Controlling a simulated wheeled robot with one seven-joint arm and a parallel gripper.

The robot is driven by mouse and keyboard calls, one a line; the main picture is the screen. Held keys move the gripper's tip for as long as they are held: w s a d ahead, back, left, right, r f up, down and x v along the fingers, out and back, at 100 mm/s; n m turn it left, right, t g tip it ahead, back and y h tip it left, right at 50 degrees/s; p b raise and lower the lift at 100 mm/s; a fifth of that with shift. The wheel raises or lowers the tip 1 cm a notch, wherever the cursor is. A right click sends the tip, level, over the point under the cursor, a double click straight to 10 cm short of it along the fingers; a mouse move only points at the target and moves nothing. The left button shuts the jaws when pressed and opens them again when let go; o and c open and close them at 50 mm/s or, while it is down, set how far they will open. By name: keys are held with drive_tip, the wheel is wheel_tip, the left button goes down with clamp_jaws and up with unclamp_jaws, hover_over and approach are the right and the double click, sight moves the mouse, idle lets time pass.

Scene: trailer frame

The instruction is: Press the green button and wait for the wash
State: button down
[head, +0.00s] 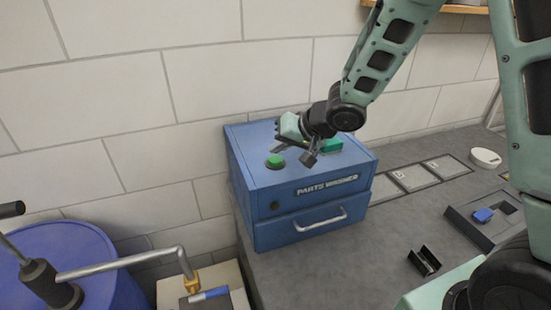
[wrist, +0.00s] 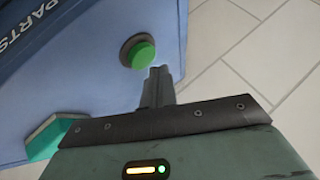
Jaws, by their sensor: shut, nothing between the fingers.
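The blue parts washer (head: 315,222) stands against the wall, its lettered front and drawer with a silver handle facing the room. A round green button (head: 275,161) in a dark collar sits on its top, near the left end. It also shows in the wrist view (wrist: 140,54), uncovered. My gripper (head: 278,149) is over the washer's top, close to the button. In the wrist view its fingers (wrist: 159,72) are together and empty, their tips just beside the button in the picture. I cannot tell whether they touch it. The drawer is shut.
A teal block (head: 331,146) sits on the washer's top, right of my gripper. The grey bench holds a small black holder (head: 424,260), a tray with a blue piece (head: 483,215) and a white round item (head: 485,158). A blue drum (head: 100,250) stands at left.

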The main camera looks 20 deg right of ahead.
sight(279, 160)
drive_tip(key=shift+f, duration=0.1)
drive_tip(key=shift+f, duration=0.35)
drive_tip(key=shift+f+b, duration=0.35)
drive_tip(key=shift+f, duration=0.2)
idle(0.8)
drive_tip(key=shift+r, duration=0.15)
drive_tip(key=shift+r+p, duration=0.85)
drive_tip(key=shift+p, duration=0.3)
wheel_tip(279, 160, up, 5)
drive_tip(key=p, duration=0.5)
drive_tip(key=shift+p, duration=0.35)
